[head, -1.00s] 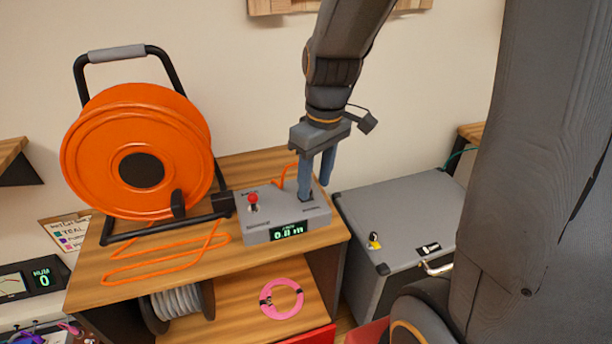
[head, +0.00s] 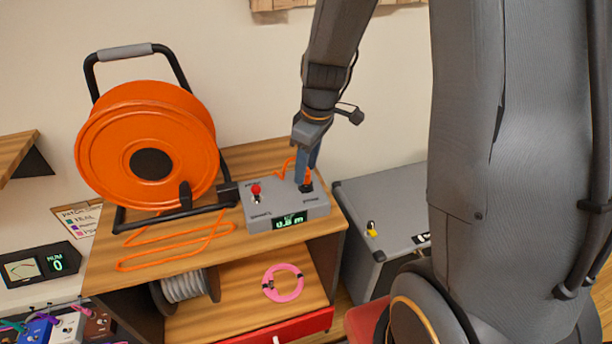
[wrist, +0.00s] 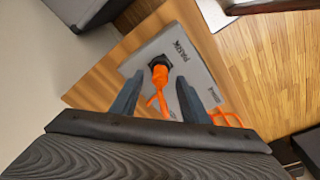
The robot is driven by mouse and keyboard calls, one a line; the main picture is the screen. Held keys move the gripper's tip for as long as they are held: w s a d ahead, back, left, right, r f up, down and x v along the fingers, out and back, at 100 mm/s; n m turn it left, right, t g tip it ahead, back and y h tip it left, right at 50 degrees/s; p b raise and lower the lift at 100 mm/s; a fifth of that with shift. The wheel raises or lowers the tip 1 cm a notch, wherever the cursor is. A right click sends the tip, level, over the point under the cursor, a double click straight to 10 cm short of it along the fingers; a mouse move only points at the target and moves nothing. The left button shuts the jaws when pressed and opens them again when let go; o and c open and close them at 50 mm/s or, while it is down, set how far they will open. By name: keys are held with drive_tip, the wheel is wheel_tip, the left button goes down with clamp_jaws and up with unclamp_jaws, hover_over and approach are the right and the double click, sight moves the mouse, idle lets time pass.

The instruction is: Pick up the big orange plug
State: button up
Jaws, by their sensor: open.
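The big orange plug (wrist: 160,75) stands in a dark socket on the grey box (wrist: 198,75), with its orange cable trailing toward my gripper in the wrist view. In the head view the plug (head: 308,176) shows at the right end of the grey box (head: 262,208), partly hidden by my gripper (head: 306,178). My gripper (wrist: 157,97) is open, with one blue-grey finger on each side of the plug and cable. I cannot tell whether either finger touches the plug.
A large orange cable reel (head: 118,140) stands left of the box, with loose orange cable (head: 160,262) on the wooden shelf top. A red-knobbed lever (head: 256,189) rises from the box's left part. A grey case (head: 385,200) stands to the right.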

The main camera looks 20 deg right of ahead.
drive_tip(key=shift+f, duration=0.6)
drive_tip(key=shift+c, duration=0.3)
clamp_jaws()
drive_tip(key=shift+r, duration=0.1)
